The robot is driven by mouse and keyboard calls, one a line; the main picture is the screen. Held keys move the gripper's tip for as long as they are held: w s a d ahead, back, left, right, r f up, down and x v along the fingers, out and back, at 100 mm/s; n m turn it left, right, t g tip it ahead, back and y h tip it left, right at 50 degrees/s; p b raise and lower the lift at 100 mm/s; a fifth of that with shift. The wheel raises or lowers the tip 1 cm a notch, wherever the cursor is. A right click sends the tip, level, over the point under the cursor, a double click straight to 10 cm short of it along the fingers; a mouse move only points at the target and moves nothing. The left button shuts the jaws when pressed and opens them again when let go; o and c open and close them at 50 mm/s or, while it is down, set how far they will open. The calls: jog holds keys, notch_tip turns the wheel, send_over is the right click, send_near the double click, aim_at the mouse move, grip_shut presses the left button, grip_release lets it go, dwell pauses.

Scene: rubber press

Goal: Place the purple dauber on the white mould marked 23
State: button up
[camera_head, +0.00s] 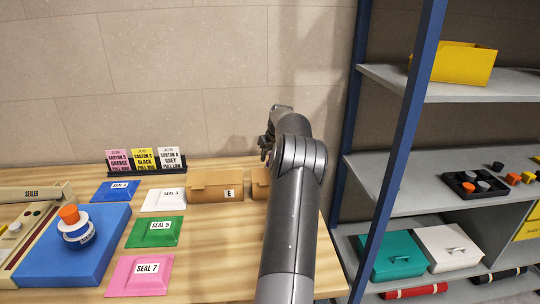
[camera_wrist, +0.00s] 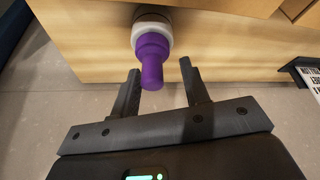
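The purple dauber (camera_wrist: 151,58) shows in the wrist view, with a white and grey collar at its far end against a tan surface. Its purple handle points toward my gripper (camera_wrist: 160,68). The gripper is open, with one finger on each side of the handle's end and a visible gap on both sides. In the head view my gripper (camera_head: 266,146) is small and dark beyond the arm, and the dauber is not seen there. A white plate reading SEAL 3 (camera_head: 160,205) lies on the table; no mould marked 23 can be made out.
Blue, green (camera_head: 155,238) and pink (camera_head: 135,288) plates lie nearby. Cardboard boxes (camera_head: 215,193) and a card rack (camera_head: 145,170) stand behind. A blue-posted shelf (camera_head: 400,140) is at right.

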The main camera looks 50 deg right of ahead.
jog(key=shift+r, duration=0.15)
jog(key=v, duration=1.2)
jog(key=w+a+r+n, duration=0.1)
jog(key=a+r, duration=0.2)
jog(key=a, duration=0.7)
jog(key=w+a+r+n, duration=0.1)
jog(key=w+a+r, duration=0.15)
jog(key=a, duration=0.75)
jog(key=w+a+r, duration=0.1)
jog(key=a+r, duration=0.3)
jog(key=a, duration=0.6)
jog(key=s+a+n, duration=0.1)
jog(key=s+a, duration=0.6)
jog(key=a, duration=0.4)
jog(key=s+a+n, duration=0.1)
jog(key=s+a, duration=0.5)
jog(key=a, duration=0.5)
jog(key=s+a+f+y, duration=0.1)
jog(key=s+a+f, duration=0.3)
jog(key=s, duration=0.2)
jog(key=s+a+f+t, duration=0.1)
jog(key=s+a+f, duration=0.3)
jog(key=s, duration=0.3)
jog(key=shift+s+a+f+n+y, duration=0.2)
jog(key=shift+f+n+y, duration=0.1)
jog(key=shift+f+y, duration=0.1)
